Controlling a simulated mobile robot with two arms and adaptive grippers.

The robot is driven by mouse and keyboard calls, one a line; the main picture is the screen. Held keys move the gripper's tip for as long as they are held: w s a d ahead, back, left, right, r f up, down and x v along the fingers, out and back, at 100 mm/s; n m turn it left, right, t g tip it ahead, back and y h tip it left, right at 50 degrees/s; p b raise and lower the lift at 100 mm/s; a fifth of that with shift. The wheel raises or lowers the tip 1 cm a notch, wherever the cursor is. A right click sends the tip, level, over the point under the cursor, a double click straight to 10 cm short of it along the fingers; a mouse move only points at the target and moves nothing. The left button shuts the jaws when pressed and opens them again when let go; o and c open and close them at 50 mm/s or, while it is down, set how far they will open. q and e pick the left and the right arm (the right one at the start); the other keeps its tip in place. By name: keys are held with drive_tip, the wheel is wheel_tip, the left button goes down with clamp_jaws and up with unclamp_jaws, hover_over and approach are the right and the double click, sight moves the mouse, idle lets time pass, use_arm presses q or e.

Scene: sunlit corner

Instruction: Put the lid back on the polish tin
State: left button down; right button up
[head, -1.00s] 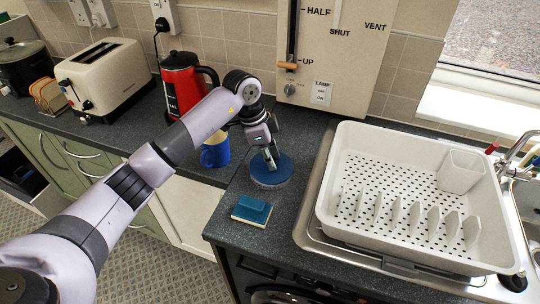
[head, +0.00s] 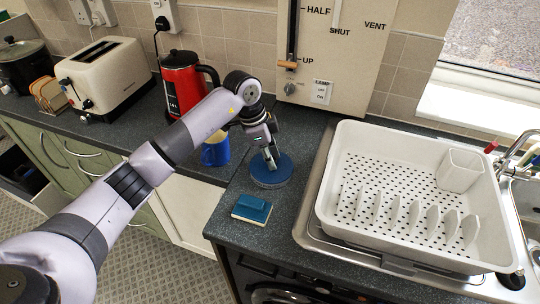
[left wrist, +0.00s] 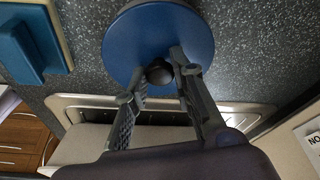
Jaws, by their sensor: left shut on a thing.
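The polish tin's lid (head: 283,170) is a round blue disc with a dark round knob (left wrist: 158,72) in its middle. Whether the lid is fully seated I cannot tell. My left gripper (head: 270,163) comes down from above, its two fingers around the knob and shut on it. In the left wrist view the fingers (left wrist: 158,76) stand on either side of the knob. My right gripper is not in view.
A blue block on a pale base (head: 252,209) lies near the counter's front edge. A white dish rack (head: 400,225) fills the right.

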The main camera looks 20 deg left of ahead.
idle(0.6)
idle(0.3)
use_arm(q)
drive_tip(key=c, duration=1.3)
unclamp_jaws()
drive_tip(key=o, duration=0.5)
drive_tip(key=shift+r+p, duration=0.1)
drive_tip(key=shift+p, duration=0.25)
drive_tip(key=shift+r+p, duration=3)
drive_tip(key=shift+r, duration=0.45)
